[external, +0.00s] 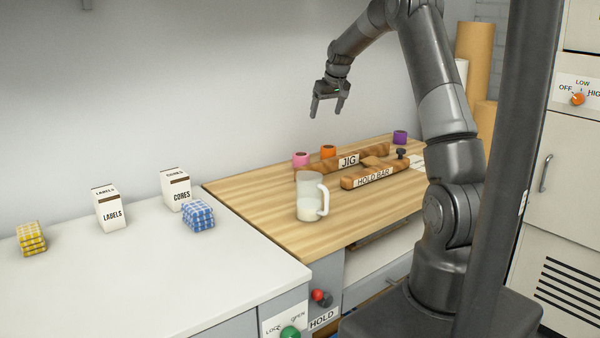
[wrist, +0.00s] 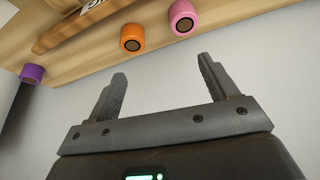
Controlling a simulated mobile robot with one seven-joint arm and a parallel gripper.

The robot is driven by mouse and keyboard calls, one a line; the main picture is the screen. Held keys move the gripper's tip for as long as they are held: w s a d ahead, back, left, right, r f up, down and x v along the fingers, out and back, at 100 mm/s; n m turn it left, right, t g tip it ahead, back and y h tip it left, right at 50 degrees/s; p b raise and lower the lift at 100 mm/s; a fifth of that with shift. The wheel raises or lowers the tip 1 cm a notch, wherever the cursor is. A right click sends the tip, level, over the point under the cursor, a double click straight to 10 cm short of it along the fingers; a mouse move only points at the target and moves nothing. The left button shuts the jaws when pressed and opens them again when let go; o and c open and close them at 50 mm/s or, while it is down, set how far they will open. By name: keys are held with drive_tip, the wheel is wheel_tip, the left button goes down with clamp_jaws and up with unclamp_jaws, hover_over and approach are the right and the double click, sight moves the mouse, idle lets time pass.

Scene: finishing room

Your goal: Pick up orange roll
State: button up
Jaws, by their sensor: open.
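The orange roll (external: 328,151) stands on the wooden table behind the jig, between a pink roll (external: 301,159) and a purple roll (external: 400,137). In the wrist view the orange roll (wrist: 132,37) shows its dark round end, beyond my fingers and above the gap between them. The pink roll (wrist: 183,17) is to its right there, and the purple roll (wrist: 32,73) is at the far left. My gripper (external: 328,112) is open and empty, in the air above the table. Its two fingers (wrist: 163,82) are spread apart and touch nothing.
Label boxes and cloth stacks stand on the white counter (external: 120,270) at left. The wall is close behind the rolls.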

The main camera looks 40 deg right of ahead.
approach(330, 147)
drive_tip(key=shift+m, duration=0.3)
drive_tip(key=x, duration=0.5)
drive_tip(key=shift+s+a+f, duration=0.15)
drive_tip(key=shift+s+a, duration=0.1)
drive_tip(key=shift+s, duration=0.05)
drive_tip(key=shift+w+x, duration=0.2)
drive_tip(key=shift+x, duration=3)
drive_tip(key=shift+d, duration=0.1)
drive_tip(key=shift+c, duration=0.5)
drive_tip(key=c, duration=1)
